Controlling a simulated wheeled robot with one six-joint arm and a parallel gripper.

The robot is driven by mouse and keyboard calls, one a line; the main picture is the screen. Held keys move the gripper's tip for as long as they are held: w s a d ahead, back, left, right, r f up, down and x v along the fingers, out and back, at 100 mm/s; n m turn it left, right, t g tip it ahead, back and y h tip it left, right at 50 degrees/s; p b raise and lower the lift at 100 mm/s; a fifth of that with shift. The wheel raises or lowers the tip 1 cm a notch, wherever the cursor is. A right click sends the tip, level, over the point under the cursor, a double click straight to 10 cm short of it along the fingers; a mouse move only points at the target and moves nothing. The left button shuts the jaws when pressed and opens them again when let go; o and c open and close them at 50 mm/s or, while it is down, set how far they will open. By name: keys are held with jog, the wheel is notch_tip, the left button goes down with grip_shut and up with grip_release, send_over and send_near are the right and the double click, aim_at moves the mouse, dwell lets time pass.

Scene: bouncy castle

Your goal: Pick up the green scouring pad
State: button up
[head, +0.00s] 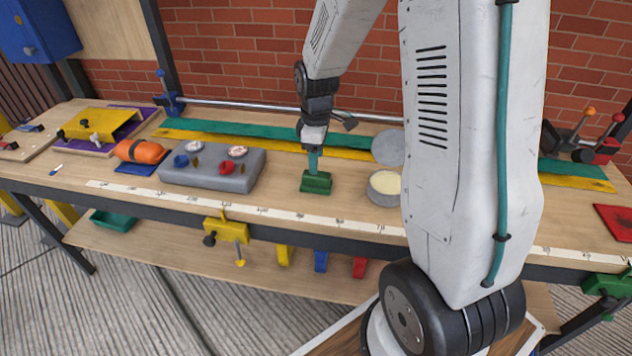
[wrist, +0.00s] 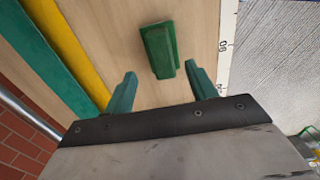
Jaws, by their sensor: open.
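The green scouring pad (head: 316,182) is a small dark green block lying on the wooden workbench, right of the grey control box. In the wrist view the pad (wrist: 159,48) lies ahead of and between my two teal fingers, beyond their tips. My gripper (head: 313,160) points down just above or behind the pad in the head view. In the wrist view my gripper (wrist: 158,72) is open with nothing between the fingers. I cannot tell from the head view whether a fingertip touches the pad.
The grey control box (head: 212,167) with knobs stands left of the pad. A round tin (head: 384,190) with pale contents stands to the right, its grey lid (head: 388,147) behind it. A measuring strip (head: 290,215) runs along the front edge. Bare bench surrounds the pad.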

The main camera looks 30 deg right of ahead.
aim_at(316, 180)
jog(key=f, duration=0.6)
jog(key=shift+a+f, duration=0.2)
jog(key=shift+f, duration=0.05)
jog(key=c, duration=0.7)
